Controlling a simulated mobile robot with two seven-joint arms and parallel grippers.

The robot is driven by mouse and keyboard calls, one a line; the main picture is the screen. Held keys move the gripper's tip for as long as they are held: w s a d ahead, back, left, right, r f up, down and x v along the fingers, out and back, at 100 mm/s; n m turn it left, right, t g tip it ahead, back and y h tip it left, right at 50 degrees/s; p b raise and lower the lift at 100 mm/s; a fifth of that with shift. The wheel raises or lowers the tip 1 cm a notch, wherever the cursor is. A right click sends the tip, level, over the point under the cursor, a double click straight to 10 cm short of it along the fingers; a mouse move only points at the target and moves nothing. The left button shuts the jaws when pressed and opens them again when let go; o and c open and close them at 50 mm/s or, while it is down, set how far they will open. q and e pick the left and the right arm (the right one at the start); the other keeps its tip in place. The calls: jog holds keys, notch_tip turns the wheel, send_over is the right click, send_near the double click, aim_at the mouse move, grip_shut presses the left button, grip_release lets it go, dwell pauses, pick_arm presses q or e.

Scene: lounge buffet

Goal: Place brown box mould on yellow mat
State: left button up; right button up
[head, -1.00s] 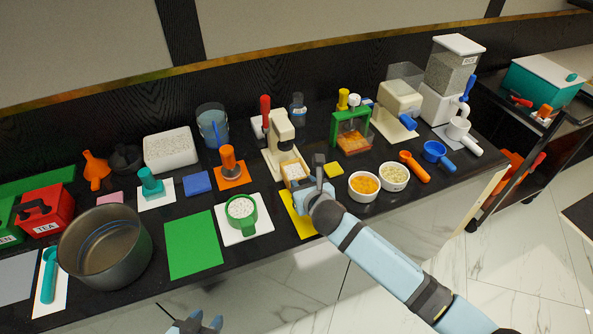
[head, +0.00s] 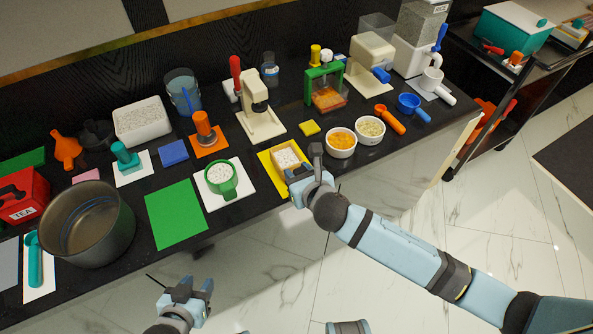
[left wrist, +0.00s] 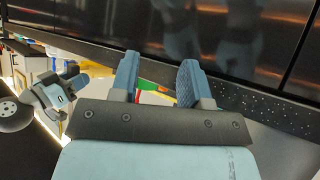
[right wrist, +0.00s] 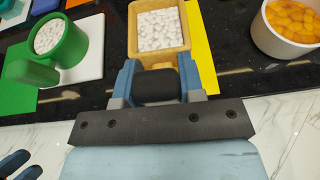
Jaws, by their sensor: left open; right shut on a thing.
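The brown box mould (head: 287,156), full of white pieces, is over the yellow mat (head: 265,160). The mat shows around its left and front sides. My right gripper (head: 304,172) is shut on the mould's dark handle. In the right wrist view, the mould (right wrist: 186,42) is level ahead of the fingers (right wrist: 156,80), with the yellow mat (right wrist: 204,55) along its right side. I cannot tell whether the mould touches the mat. My left gripper (head: 194,288) is open and empty, in front of the counter. Its open fingers show in the left wrist view (left wrist: 157,80).
A green cup (head: 221,180) on a white mat is left of the yellow mat. Two white bowls, one with orange pieces (head: 341,143), are to the right. A cream press (head: 262,118) stands behind. A green mat (head: 176,214) lies bare at the left.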

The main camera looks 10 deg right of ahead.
aim_at(295, 163)
jog(key=w+r+p, duration=0.2)
jog(key=r+p, duration=0.1)
jog(key=r, duration=0.5)
jog(key=w+r+p, duration=0.2)
jog(key=r+p, duration=0.1)
jog(key=r, duration=0.6)
jog(key=f, duration=0.7)
jog(key=f+b, duration=0.1)
jog(key=f, duration=0.7)
jog(key=shift+s+a, duration=0.1)
jog(key=shift+s, duration=0.1)
jog(key=shift+f, duration=2.1)
jog(key=shift+f+b, duration=0.15)
jog(key=shift+b, duration=0.15)
jog(key=o, duration=1.1)
